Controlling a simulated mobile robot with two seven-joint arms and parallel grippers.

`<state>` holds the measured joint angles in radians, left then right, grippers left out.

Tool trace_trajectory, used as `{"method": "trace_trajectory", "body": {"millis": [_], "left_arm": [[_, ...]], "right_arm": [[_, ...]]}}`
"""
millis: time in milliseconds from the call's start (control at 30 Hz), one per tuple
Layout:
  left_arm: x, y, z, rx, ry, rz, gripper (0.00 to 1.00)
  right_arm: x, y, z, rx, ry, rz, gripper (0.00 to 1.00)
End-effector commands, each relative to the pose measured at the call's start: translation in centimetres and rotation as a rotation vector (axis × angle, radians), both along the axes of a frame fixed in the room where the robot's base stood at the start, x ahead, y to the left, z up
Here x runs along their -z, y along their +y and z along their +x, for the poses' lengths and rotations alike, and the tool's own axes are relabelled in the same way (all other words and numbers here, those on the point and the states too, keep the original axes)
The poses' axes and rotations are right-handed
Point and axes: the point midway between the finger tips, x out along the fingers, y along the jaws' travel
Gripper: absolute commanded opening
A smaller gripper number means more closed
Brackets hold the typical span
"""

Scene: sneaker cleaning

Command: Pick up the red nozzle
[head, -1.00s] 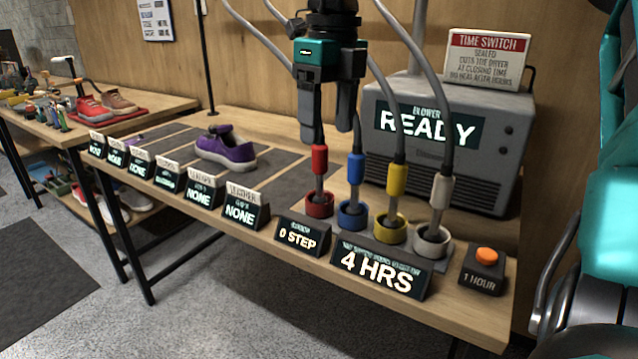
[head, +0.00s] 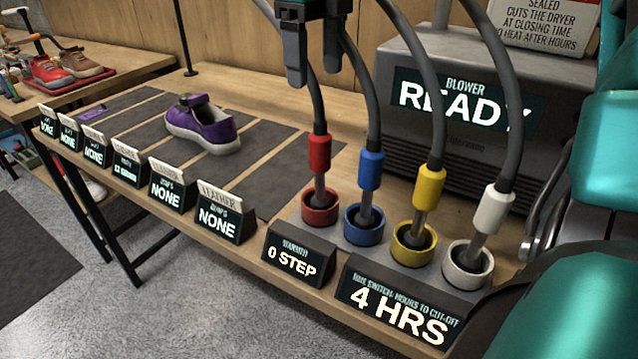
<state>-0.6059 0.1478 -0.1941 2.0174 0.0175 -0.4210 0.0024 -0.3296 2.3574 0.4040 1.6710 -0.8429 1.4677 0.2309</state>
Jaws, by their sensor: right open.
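The red nozzle (head: 319,153) stands upright with its metal tip in a red ring holder (head: 320,210) on the bench. A grey hose rises from its top and passes behind my right gripper. My right gripper (head: 312,74) is at the top of the head view, fingers pointing down, open. Its fingertips appear above the red nozzle in the picture, apart from the red part. How far apart in depth they are I cannot tell. My left gripper is not in view.
Blue (head: 370,170), yellow (head: 428,190) and white nozzles (head: 492,210) stand close to the right in their own holders. A blower box (head: 440,150) stands behind. Signs, including "0 STEP" (head: 295,260), line the front edge. A purple shoe (head: 205,130) sits at left.

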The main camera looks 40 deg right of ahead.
Motion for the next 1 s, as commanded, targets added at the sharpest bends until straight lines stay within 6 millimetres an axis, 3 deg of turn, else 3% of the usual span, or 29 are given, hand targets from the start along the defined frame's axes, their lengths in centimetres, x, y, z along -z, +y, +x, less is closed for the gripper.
{"method": "trace_trajectory", "body": {"millis": [300, 633, 900, 1000], "left_arm": [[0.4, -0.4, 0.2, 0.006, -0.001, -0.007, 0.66], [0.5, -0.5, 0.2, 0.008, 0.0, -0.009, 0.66], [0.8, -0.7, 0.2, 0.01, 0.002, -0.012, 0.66], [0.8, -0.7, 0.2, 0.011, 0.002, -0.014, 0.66]], "right_arm": [[5.9, 0.0, -0.1, 0.0, 0.005, 0.002, 0.68], [8.2, -0.1, -0.3, 0.0, 0.004, 0.002, 0.68], [12.1, -0.2, -0.6, 0.0, 0.004, 0.001, 0.68], [12.5, -0.1, -0.6, 0.001, 0.001, 0.002, 0.68]]}}
